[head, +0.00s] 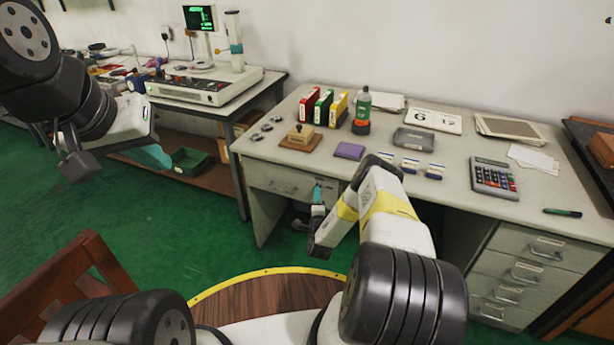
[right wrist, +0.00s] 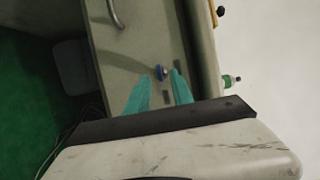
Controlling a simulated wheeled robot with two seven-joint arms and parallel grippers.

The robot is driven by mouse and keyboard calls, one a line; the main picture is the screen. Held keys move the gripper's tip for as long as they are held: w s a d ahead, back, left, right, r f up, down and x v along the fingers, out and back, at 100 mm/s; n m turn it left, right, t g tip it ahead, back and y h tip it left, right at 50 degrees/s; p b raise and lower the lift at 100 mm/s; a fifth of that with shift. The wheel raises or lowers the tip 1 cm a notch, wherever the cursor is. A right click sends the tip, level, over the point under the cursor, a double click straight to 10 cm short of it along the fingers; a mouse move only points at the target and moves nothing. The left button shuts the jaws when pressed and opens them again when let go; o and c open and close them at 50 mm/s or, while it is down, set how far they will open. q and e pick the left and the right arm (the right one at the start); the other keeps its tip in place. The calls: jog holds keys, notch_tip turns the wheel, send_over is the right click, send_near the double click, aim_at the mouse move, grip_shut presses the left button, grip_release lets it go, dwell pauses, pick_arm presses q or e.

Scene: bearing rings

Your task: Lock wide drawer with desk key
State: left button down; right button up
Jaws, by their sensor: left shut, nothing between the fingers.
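The wide drawer (head: 272,182) is the front under the desk's left part, and it looks flush with the desk. In the right wrist view its front (right wrist: 135,50) appears turned on its side, with a metal handle (right wrist: 117,14). A small blue-headed piece, seemingly the desk key (right wrist: 160,72), stands at the drawer front. My right gripper (head: 318,187) is at the drawer's right end. Its teal fingers (right wrist: 161,80) are apart on either side of the blue head, with gaps visible. The key's shaft and the keyhole are hidden. My left gripper (head: 158,158) is shut and empty, away from the desk.
The desk top (head: 270,152) holds a stamp, binders, a bottle, a calculator (head: 494,178) and papers. Side drawers (head: 530,265) stand at the right. A wooden chair (head: 75,270) is at the lower left. Green floor (head: 200,225) lies open left of the desk.

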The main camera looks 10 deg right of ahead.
jog(key=shift+x, duration=1.65)
grip_shut()
jog(key=shift+w+a+r+n+g+h, duration=0.1)
jog(key=shift+n+g+h, duration=0.75)
jog(key=shift+n, duration=1.4)
jog(key=shift+s+a+r+n+g+h, duration=0.15)
jog(key=shift+n+g+h, duration=0.25)
jog(key=shift+n+g, duration=1.4)
jog(key=shift+w+a+r+n+g+h, duration=0.15)
jog(key=shift+n+g+h, duration=0.45)
jog(key=shift+n, duration=2.15)
jog(key=shift+f, duration=0.1)
